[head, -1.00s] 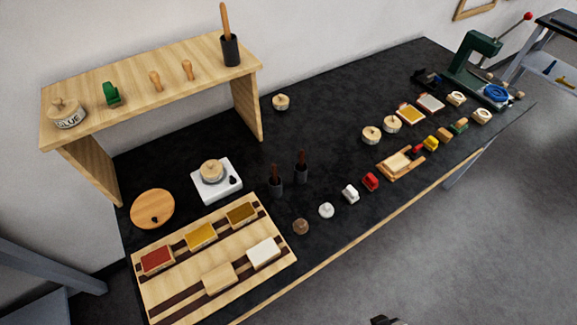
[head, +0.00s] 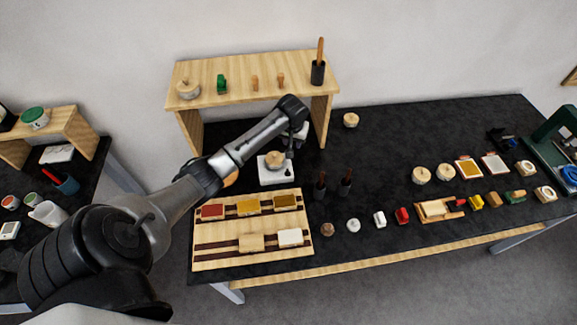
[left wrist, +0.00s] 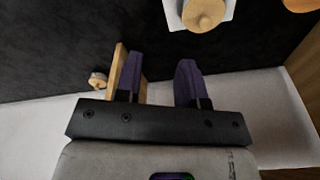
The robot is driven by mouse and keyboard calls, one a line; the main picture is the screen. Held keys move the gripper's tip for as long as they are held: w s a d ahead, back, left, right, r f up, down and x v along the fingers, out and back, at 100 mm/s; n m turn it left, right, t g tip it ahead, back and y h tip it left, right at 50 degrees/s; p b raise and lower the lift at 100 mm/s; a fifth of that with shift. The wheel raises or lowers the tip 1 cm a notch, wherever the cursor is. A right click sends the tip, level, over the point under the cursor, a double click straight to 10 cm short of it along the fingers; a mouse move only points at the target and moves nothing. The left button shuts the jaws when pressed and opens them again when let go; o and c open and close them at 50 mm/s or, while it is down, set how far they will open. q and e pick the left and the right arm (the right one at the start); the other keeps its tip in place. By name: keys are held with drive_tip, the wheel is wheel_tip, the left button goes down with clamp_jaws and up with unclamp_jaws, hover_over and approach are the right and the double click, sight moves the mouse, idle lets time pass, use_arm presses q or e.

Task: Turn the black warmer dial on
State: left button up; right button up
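The white warmer (head: 276,175) stands on the black bench beneath the shelf's front edge, with a lidded pot (head: 275,159) on top. Its small black dial (head: 289,174) is on the right of its top face; I cannot tell how it is turned. My left gripper (head: 297,137) hangs behind and above the warmer, near the shelf's right end. In the left wrist view, the warmer (left wrist: 177,14) shows at the top edge, and the dial is out of that picture. The two purple finger pads stand apart with nothing between them. My right gripper is not in view.
The wooden shelf (head: 230,70) stands close to my left arm, with its right leg beside the gripper. A striped board (head: 210,254) with coloured blocks lies in front of the warmer. Two dark brush holders (head: 320,191) (head: 345,188) stand to its right.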

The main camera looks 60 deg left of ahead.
sight(288, 171)
use_arm(q)
drive_tip(key=f+n, duration=0.1)
drive_tip(key=f, duration=0.4)
drive_tip(key=s+f+n+h+b, duration=0.1)
drive_tip(key=f+n, duration=0.1)
drive_tip(key=f, duration=0.4)
drive_tip(key=s+f+n+g, duration=0.1)
drive_tip(key=f+n, duration=0.1)
drive_tip(key=f, duration=0.3)
drive_tip(key=shift+a+f+b, duration=0.15)
drive_tip(key=shift+f+b, duration=0.15)
drive_tip(key=shift+b, duration=0.05)
drive_tip(key=shift+c, duration=0.2)
clamp_jaws()
